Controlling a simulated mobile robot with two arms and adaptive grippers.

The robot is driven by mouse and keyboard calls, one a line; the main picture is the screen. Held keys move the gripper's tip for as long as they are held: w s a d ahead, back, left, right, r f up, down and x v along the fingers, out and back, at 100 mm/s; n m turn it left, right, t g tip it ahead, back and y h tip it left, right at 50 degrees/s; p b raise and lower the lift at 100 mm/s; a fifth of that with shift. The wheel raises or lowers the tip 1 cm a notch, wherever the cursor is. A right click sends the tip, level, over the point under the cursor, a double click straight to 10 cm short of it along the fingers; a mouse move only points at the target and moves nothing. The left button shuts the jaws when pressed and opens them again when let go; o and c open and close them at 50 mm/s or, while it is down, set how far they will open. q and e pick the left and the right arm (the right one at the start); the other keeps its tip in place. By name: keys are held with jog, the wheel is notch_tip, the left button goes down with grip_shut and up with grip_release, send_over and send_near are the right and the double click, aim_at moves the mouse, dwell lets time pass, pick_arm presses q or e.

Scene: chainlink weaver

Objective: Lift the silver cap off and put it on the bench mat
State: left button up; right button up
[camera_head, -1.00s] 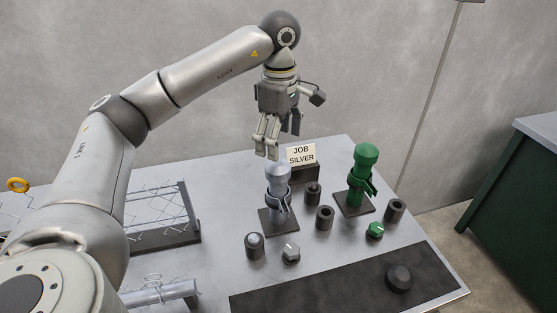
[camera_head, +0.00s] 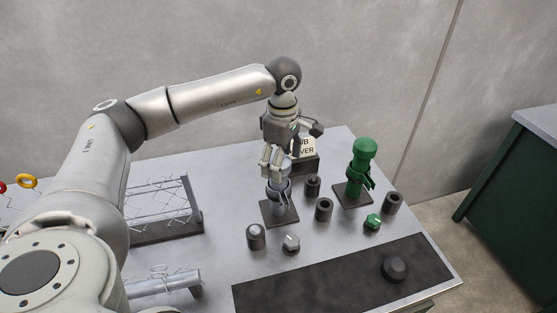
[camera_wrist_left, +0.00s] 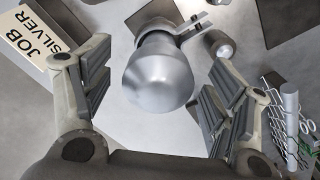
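The silver cap (camera_wrist_left: 158,76) is a rounded metal top on the silver post (camera_head: 278,207), which stands upright on a dark square base. My left gripper (camera_head: 272,170) points down over the post's top and hides most of the cap in the head view. In the left wrist view the gripper's two padded fingers (camera_wrist_left: 165,90) are spread on either side of the cap, with a gap on both sides. The bench mat (camera_head: 330,283) is a dark strip along the bench's front edge. A dark round knob-like piece (camera_head: 396,268) sits at its right end. My right gripper is not in view.
A green capped post (camera_head: 362,170) stands right of the silver one. Several small dark cylinders, a grey nut-like piece (camera_head: 291,244) and a green one (camera_head: 373,222) lie around the posts. A job sign (camera_head: 308,147) stands behind. A wire mesh rack (camera_head: 160,235) is left. The mat's left and middle are clear.

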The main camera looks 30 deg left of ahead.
pick_arm(q)
jog(key=c, duration=0.9)
jog(key=shift+r, duration=0.1)
